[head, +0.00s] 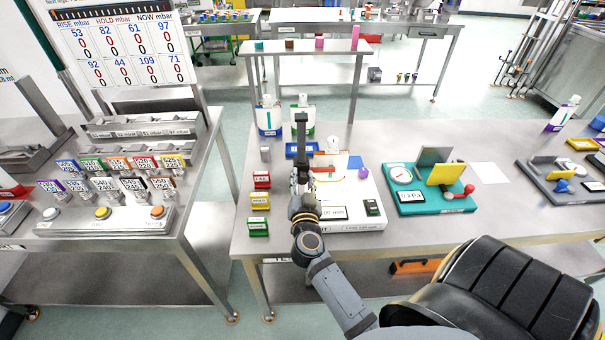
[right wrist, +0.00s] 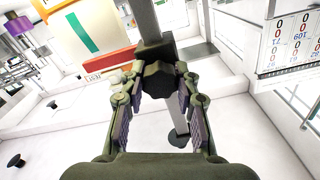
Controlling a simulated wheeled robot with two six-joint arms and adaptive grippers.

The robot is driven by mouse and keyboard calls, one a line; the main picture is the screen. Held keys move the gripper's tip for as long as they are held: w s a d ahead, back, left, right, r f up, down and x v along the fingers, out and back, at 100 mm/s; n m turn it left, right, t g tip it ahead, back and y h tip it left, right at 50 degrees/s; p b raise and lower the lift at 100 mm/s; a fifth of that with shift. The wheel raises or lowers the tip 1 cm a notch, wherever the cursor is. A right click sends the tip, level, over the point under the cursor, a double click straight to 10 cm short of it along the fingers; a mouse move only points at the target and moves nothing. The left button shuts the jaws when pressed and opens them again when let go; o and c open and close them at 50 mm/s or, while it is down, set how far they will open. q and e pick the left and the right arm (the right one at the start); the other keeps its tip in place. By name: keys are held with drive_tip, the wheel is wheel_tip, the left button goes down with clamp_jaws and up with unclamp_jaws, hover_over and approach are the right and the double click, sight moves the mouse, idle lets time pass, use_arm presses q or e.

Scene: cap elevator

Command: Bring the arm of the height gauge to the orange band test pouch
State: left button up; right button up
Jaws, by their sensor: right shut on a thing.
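The height gauge shows in the head view as a dark upright post (head: 301,134) at the left end of the white board (head: 352,203). My right gripper (head: 301,183) is low at this post, and its fingers partly hide it. In the right wrist view my right gripper (right wrist: 158,84) is shut on a dark block (right wrist: 157,76) on the gauge's bar. A pale pouch (right wrist: 92,32) with a green stripe and an orange-red band stands close beside the gauge in that view. I cannot tell the gauge's reading. My left gripper is out of view.
Blocks labelled FAIL (head: 262,179) and HOLD (head: 260,200) and a green block (head: 258,227) stand left of the board. A teal fixture (head: 425,200) stands to the right. Blue-band (head: 269,119) and green-band (head: 302,114) pouches stand behind.

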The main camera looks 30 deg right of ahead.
drive_tip(key=o, duration=1)
drive_tip(key=shift+o, duration=0.2)
wheel_tip(320, 180, up, 10)
idle(1.0)
